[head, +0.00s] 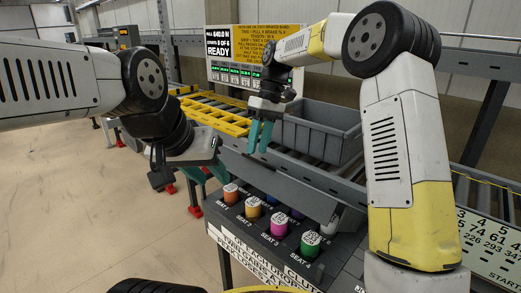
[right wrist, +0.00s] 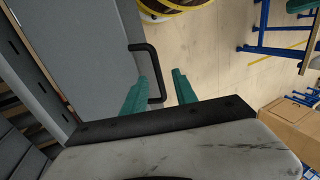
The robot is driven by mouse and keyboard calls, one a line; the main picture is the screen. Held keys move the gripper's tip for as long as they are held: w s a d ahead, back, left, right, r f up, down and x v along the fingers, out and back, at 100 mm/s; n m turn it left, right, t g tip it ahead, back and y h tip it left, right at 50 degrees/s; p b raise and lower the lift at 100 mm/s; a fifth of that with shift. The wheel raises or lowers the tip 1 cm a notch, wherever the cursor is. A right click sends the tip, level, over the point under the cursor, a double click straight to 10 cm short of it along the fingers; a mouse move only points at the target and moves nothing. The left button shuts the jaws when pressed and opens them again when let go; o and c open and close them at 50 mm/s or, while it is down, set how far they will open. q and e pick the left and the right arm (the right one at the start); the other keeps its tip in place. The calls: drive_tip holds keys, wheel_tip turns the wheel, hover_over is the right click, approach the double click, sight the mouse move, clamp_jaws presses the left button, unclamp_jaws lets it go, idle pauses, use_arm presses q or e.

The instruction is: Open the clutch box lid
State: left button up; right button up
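My right gripper (head: 259,136) points down beside a grey open bin on the conveyor, its two teal fingers apart. In the right wrist view, a black bar handle (right wrist: 158,70) stands on a grey panel (right wrist: 95,55). The fingers of that gripper (right wrist: 160,92) reach either side of part of the handle, with a gap between them. I cannot tell whether they touch it, or whether this panel is the clutch box lid. The handle cannot be made out in the head view. My left gripper (head: 206,176) is left of the seat rack, teal fingers apart and empty.
A black rack (head: 262,238) holds orange, yellow, magenta and green capped cylinders in labelled seats. The grey bin (head: 318,130) stands on the roller conveyor behind. A sign (head: 247,55) reads READY. Open floor (head: 70,210) lies to the left.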

drive_tip(key=shift+v, duration=0.95)
drive_tip(key=shift+w+d, duration=0.1)
drive_tip(key=shift+w, duration=0.05)
